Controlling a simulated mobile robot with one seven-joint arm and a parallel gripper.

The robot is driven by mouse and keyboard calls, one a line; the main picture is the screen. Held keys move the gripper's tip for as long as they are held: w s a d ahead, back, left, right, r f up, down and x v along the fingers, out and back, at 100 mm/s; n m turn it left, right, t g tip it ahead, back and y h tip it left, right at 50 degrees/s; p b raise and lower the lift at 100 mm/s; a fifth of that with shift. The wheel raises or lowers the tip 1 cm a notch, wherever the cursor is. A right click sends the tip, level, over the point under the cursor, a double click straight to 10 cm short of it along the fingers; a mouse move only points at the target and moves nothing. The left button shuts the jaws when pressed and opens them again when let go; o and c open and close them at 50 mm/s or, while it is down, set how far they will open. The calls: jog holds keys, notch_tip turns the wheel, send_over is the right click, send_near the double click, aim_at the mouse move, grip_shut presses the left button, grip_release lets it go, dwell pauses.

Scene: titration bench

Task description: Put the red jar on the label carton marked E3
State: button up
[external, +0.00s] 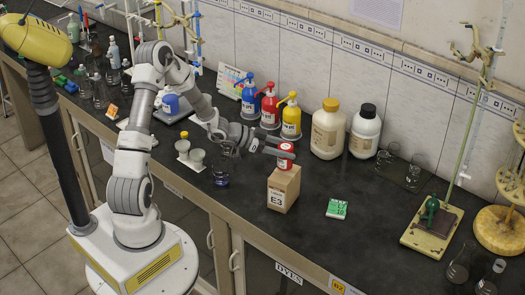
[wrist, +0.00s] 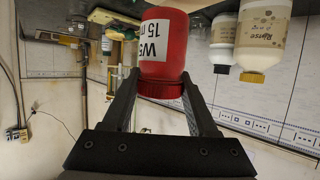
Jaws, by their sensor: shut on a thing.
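The red jar (external: 286,158) with a white label is at the top of the label carton marked E3 (external: 284,190), a brown box on the dark bench. It is upright in the external view; I cannot tell whether its base touches the carton. My gripper (external: 282,150) reaches in from the left at the jar's height and is shut on it. In the wrist view the jar (wrist: 165,52) appears inverted, between the two black fingers of my gripper (wrist: 160,82). The carton does not clearly show there.
Blue (external: 250,98), red (external: 270,105) and yellow (external: 291,117) pump bottles stand behind the carton. Two large white bottles (external: 328,130) stand to their right. A small green-and-white box (external: 337,208) lies right of the carton. A dark flask (external: 221,175) stands left. The bench front is mostly clear.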

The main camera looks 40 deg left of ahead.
jog(key=shift+f, duration=1.05)
jog(key=shift+f, duration=0.1)
jog(key=shift+f, duration=0.15)
jog(key=o, duration=1.3)
